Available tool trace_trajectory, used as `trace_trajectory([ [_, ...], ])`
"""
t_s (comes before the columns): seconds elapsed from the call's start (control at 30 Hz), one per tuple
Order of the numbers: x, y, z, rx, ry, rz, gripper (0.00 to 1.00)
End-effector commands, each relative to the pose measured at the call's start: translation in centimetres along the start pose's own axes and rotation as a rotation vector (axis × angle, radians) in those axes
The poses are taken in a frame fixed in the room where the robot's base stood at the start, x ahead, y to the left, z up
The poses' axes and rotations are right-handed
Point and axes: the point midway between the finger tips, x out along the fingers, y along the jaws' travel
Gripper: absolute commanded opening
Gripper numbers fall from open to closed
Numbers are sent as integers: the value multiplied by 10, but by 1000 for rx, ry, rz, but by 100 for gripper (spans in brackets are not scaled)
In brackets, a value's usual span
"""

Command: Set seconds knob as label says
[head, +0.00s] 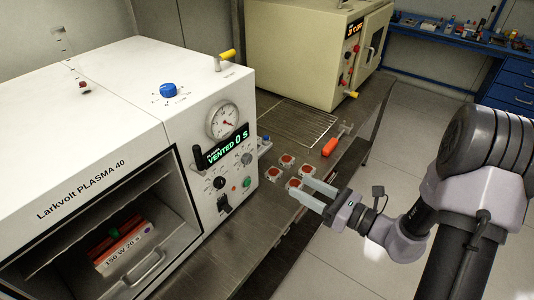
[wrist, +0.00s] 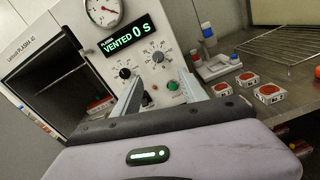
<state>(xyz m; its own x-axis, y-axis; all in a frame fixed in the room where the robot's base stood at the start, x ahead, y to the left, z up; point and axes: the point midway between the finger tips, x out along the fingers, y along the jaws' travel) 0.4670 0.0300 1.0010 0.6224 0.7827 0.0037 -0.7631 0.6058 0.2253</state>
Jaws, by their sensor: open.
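The plasma cleaner (head: 90,128) shows "VENTED 0 S" on its green display (head: 228,145). Its front panel has a black dial knob (head: 218,182) and a grey dial knob (head: 247,159); in the wrist view the black knob (wrist: 124,72) is left of the grey knob (wrist: 158,57). I cannot read which one is for seconds. A label (head: 130,246) reading "150 W 20 s" is on the front of a reddish carrier inside the open chamber. My gripper (head: 298,185) is open and empty, in front of the panel and apart from the knobs.
A green button (head: 246,182) and black lever (head: 223,203) sit low on the panel. Several small white boxes with red tops (head: 287,160) lie on the bench right of the machine, near an orange-handled tool (head: 331,146) and wire rack (head: 296,122). A beige oven (head: 300,50) stands behind.

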Motion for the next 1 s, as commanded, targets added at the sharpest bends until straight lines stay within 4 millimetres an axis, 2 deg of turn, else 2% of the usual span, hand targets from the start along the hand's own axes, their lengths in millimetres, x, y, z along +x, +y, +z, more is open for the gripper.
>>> trace_trajectory([
  [0.3,93,4,-3,-5,4,13,50],
  [0.5,142,4,-3,-5,4,11,50],
  [0.7,162,4,-1,-3,3,9,50],
  [0.93,164,4,0,-3,4,8,50],
  [0.97,164,4,0,-3,4,8,48],
  [1.0,164,4,0,-3,4,8,40],
])
